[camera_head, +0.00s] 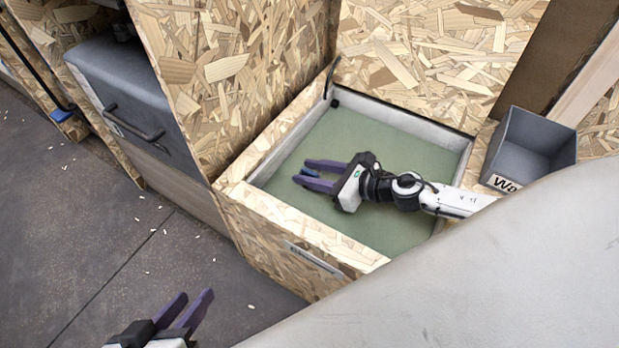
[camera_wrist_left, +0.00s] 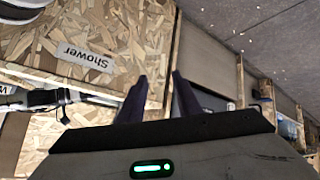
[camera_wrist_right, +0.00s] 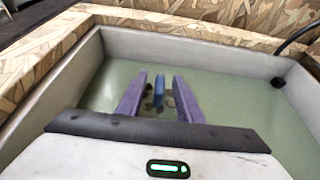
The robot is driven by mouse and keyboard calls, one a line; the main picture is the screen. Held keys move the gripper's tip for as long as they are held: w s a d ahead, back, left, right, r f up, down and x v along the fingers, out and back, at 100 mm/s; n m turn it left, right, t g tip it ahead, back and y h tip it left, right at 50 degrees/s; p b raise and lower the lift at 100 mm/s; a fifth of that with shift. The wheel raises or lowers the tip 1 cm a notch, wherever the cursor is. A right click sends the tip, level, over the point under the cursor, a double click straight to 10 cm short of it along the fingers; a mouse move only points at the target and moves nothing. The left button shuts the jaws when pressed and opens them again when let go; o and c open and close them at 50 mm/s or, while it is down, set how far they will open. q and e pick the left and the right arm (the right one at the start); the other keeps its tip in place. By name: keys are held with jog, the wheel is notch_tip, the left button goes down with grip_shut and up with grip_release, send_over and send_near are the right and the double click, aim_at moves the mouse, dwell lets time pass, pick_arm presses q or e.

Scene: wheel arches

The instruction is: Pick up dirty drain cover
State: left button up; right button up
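My right gripper (camera_head: 302,172) is open, low inside the shower tray (camera_head: 375,125), its fingers pointing left. In the right wrist view, a small upright blue piece (camera_wrist_right: 160,83) stands between the two fingertips, with a visible gap on either side. Dark brown patches (camera_wrist_right: 149,103) lie around its foot on the green tray floor; this looks like the dirty drain cover, but its outline is partly hidden by the fingers. The blue piece also shows in the head view (camera_head: 308,172). My left gripper (camera_head: 190,299) is open and empty above the grey floor, outside the tray.
The tray has a pale inner wall and a chipboard rim, with chipboard walls behind. A grey open bin (camera_head: 535,140) with a partly hidden label stands at the right. A grey drawer with a handle (camera_head: 135,122) is at the left. Small pale chips lie scattered on the floor.

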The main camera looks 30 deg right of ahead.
jog(key=shift+w+a+f, duration=0.1)
jog(key=shift+w, duration=0.05)
grip_shut()
